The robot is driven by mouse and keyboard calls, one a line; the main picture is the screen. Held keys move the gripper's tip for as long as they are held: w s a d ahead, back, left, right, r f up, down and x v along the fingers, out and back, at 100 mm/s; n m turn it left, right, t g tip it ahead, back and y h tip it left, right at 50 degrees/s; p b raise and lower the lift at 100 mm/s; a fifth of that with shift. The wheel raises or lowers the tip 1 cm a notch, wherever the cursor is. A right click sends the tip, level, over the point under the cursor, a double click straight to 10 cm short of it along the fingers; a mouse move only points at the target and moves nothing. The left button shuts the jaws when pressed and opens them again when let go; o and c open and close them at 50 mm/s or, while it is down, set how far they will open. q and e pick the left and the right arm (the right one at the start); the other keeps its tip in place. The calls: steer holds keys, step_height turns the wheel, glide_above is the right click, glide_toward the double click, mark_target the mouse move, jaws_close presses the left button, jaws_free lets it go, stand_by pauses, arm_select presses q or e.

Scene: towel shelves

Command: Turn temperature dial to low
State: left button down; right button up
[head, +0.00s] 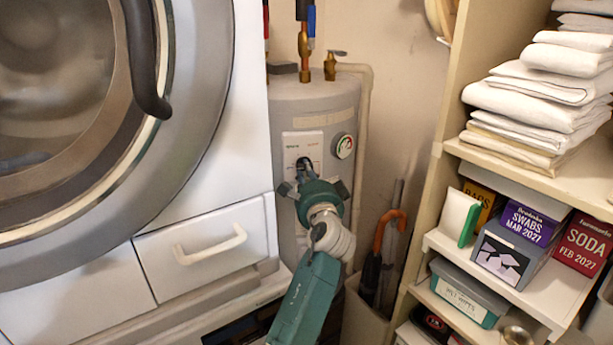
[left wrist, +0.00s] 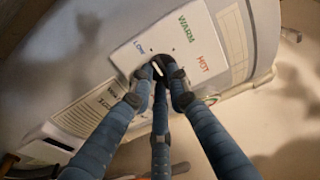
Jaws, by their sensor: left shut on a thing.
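The temperature dial (head: 304,162) is a small dark knob on the white panel (head: 294,140) of a grey water heater tank (head: 340,105). My left gripper (head: 307,174) reaches up to it from below in the head view. In the left wrist view, the white panel (left wrist: 150,36) reads LOW, WARM and HOT. My left gripper's blue fingers (left wrist: 160,82) close around the dark dial (left wrist: 158,69) at the panel's lower edge. My right gripper is not in view.
A white washer (head: 225,120) with a drawer stands close on the left. A round gauge (head: 343,146) sits beside the panel. Umbrellas in a bin (head: 365,310) stand right of my arm. Shelves with towels (head: 540,90) and boxes fill the right side.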

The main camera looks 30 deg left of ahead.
arm_select(q)
steer(key=shift+f, duration=0.15)
steer(key=c, duration=1.7)
jaws_free()
steer(key=shift+o, duration=0.2)
steer(key=shift+s, duration=0.1)
steer(key=v, duration=0.7)
steer(key=shift+d, duration=0.2)
steer(key=shift+s, duration=0.1)
